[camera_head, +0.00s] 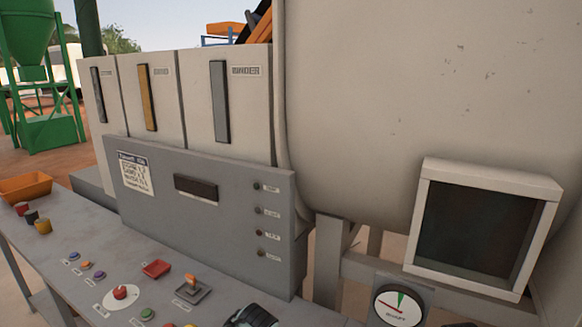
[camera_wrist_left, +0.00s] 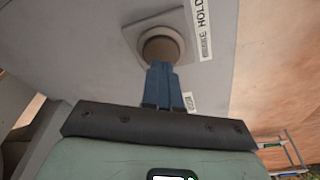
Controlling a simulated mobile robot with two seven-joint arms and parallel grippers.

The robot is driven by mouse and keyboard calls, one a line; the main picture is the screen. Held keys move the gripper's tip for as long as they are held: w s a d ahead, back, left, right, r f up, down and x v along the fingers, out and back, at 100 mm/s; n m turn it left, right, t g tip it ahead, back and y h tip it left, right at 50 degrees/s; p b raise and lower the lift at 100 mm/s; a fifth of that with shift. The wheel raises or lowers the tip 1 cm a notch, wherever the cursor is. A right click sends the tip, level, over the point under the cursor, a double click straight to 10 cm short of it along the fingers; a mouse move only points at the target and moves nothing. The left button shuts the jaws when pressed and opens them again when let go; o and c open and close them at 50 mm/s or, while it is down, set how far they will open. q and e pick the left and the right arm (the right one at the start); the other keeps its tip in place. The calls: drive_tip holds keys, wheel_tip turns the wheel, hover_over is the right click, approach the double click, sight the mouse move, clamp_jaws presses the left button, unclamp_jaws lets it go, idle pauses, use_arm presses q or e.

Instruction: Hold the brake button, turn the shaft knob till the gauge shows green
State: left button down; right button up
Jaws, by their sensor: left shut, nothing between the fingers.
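My left gripper (camera_wrist_left: 162,68) is shut and empty, its blue fingers together. In the left wrist view its fingertips overlap the lower edge of the round brake button (camera_wrist_left: 163,47), which sits in a square grey plate beside a "BRAKE HOLD" label. I cannot tell whether the fingertips touch the button. In the head view the gauge (camera_head: 398,306) is at the bottom right. It has a white dial with a green wedge near the top and a thin red mark; its exact reading is too small to tell. I cannot make out the shaft knob. My right gripper is not in view.
A grey console (camera_head: 120,265) with several coloured buttons and switches runs along the lower left. A grey panel (camera_head: 205,230) stands behind it. A dark screen (camera_head: 477,230) is at the right. A dark object (camera_head: 252,316) at the bottom edge is only partly visible.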

use_arm(q)
drive_tip(key=shift+f, duration=1.2)
idle(1.0)
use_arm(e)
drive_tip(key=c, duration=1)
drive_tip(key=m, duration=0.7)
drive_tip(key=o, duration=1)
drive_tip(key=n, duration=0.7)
